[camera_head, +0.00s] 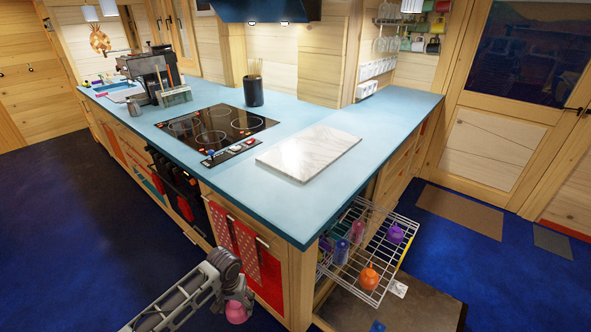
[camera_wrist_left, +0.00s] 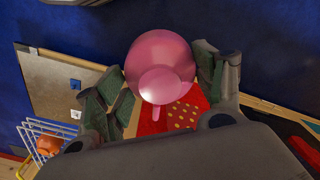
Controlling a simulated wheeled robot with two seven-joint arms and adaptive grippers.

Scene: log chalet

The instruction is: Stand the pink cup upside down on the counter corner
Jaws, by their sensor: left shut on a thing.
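The pink cup (camera_head: 236,313) is in my left gripper (camera_head: 238,296), low in front of the cabinets and below the counter top. In the left wrist view the pink cup (camera_wrist_left: 160,68) shows its round body between the dark finger pads of my left gripper (camera_wrist_left: 158,82). The gripper is shut on it. I cannot tell clearly which way the cup's mouth faces. The blue counter (camera_head: 290,215) has its near corner up and to the right of the gripper, and that corner is bare. My right gripper is not in view.
A wire rack (camera_head: 352,262) is pulled out below the counter, holding an orange cup (camera_head: 369,277), a purple cup (camera_head: 395,233) and others. A marble board (camera_head: 308,152) lies behind the corner, with a cooktop (camera_head: 212,130) to its left. Towels (camera_head: 245,250) hang on the cabinet front.

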